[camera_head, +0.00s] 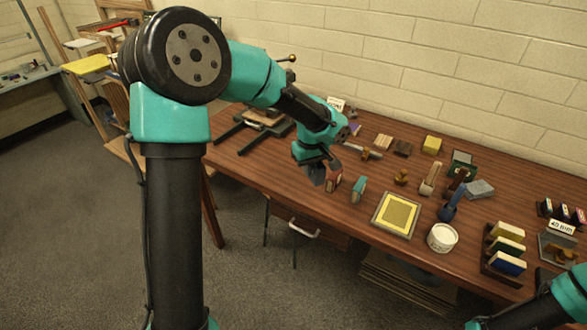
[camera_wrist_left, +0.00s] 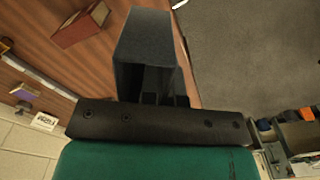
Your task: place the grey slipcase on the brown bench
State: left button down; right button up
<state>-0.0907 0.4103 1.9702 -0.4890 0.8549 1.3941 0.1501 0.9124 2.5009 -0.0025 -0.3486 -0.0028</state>
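A dark grey block, which I take to be the grey slipcase (camera_wrist_left: 148,38), fills the space in front of my left gripper (camera_wrist_left: 160,98) in the left wrist view. The fingers look shut on it, though they are dark and mostly hidden behind it. In the head view my left gripper (camera_head: 314,163) points down with the grey slipcase (camera_head: 316,175) below it, near the front edge of the brown bench (camera_head: 262,169). I cannot tell whether the slipcase touches the bench. My right arm shows at the lower right corner; its gripper is not clearly visible.
A red book-like block (camera_head: 333,181) stands just right of the slipcase, and a teal one (camera_head: 358,189) beyond it. A yellow framed panel (camera_head: 396,214), a white tub (camera_head: 442,238) and a rack of books (camera_head: 505,250) lie further right. Bare wood shows at the bench's left front.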

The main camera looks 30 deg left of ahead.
pick_arm(q)
jog(key=s+a+f+n, duration=0.2)
jog(key=a+f+n, duration=0.2)
jog(key=f+n, duration=0.1)
jog(key=shift+s+a+f+n, duration=0.15)
jog(key=shift+s+f+n, duration=0.2)
jog(key=shift+n, duration=0.45)
jog(key=shift+w, duration=0.15)
jog(key=w+a, duration=0.2)
jog(key=w, duration=0.2)
jog(key=w+a+f, duration=0.1)
jog(key=w+a, duration=0.2)
jog(key=w, duration=0.2)
jog(key=w+a, duration=0.3)
jog(key=w, duration=0.1)
jog(key=shift+w+a+f, duration=0.25)
jog(key=shift+f, duration=0.05)
jog(key=shift+f, duration=1.75)
jog(key=shift+f, duration=0.1)
